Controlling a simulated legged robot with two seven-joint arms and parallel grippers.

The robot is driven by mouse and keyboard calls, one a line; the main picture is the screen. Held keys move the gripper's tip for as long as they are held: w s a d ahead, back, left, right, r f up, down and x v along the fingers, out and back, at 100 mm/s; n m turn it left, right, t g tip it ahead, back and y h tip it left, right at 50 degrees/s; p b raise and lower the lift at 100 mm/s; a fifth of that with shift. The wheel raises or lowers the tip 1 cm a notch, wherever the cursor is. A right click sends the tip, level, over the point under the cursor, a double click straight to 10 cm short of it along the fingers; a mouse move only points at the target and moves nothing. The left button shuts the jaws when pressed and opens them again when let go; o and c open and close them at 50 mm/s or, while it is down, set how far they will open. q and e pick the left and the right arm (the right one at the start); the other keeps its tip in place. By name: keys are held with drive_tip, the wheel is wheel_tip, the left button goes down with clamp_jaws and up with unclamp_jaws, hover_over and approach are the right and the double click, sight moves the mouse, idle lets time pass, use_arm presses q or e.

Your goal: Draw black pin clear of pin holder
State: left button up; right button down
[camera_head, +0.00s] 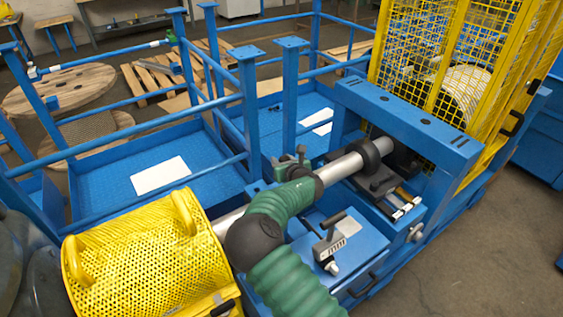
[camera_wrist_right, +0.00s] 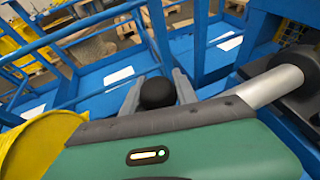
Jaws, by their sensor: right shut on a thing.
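My right gripper (camera_head: 292,163) reaches over the blue machine from the bottom of the head view, at the end of my green arm. In the right wrist view its two grey fingers (camera_wrist_right: 158,80) stand on either side of the round black end of the black pin (camera_wrist_right: 157,93), shut on it. The rest of the pin is hidden behind that end and the fingers. The pin holder cannot be made out clearly; the gripper and arm cover that area, so I cannot tell how deep the pin sits. My left gripper is not in view.
A steel shaft (camera_head: 342,168) with a black collar (camera_head: 370,155) runs close beside my gripper. A yellow perforated guard (camera_head: 150,258) stands left, a yellow mesh cage (camera_head: 425,55) at back right. Blue railings stand behind.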

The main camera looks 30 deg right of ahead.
wheel_tip(320, 180, up, 4)
drive_tip(key=p, duration=0.2)
drive_tip(key=shift+r+p, duration=0.25)
drive_tip(key=shift+p, duration=0.1)
idle(0.3)
